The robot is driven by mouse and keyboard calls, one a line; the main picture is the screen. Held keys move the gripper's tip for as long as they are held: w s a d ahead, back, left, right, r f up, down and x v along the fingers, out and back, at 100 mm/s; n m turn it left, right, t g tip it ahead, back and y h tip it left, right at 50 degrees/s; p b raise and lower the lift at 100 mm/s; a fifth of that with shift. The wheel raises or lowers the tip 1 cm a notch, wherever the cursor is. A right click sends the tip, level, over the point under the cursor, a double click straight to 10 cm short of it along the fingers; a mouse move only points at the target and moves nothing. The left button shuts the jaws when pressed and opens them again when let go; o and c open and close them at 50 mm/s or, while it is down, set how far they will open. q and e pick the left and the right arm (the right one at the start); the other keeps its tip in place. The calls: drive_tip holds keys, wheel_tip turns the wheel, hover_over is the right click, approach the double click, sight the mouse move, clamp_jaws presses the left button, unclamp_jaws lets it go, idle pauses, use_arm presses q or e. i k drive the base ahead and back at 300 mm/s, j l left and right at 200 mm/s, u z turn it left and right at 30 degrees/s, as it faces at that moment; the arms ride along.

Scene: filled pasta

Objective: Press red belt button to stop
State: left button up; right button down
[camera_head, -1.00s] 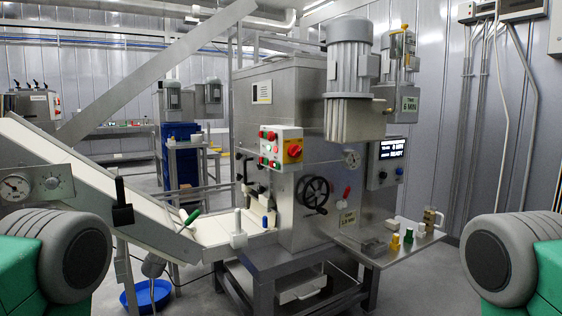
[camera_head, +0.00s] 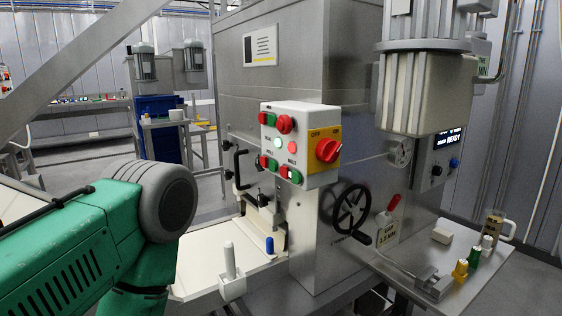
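A white control box (camera_head: 300,146) is fixed to the front of the steel machine. Its top row has a green button (camera_head: 270,118) and a red button (camera_head: 285,123). Below are a lit greenish-white lamp (camera_head: 277,143) and a red lamp (camera_head: 291,147). Small red and green buttons (camera_head: 272,165) line the bottom. A red rotary switch (camera_head: 328,150) on a yellow plate sits on the box's right part, marked OFF and ON. The small button labels are too small to read, so I cannot tell which red one is the belt's. My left arm shows at lower left, but neither gripper is visible.
A black handwheel (camera_head: 351,207) and a red-handled lever (camera_head: 389,210) are right of and below the box. A side shelf (camera_head: 470,290) holds small coloured items. A white post (camera_head: 229,262) and a blue-topped peg (camera_head: 269,247) stand on the pale surface in front.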

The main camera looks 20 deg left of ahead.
sight(283, 170)
drive_tip(key=j+z, duration=0.2)
drive_tip(key=j, duration=1.1)
drive_tip(key=i, duration=0.05)
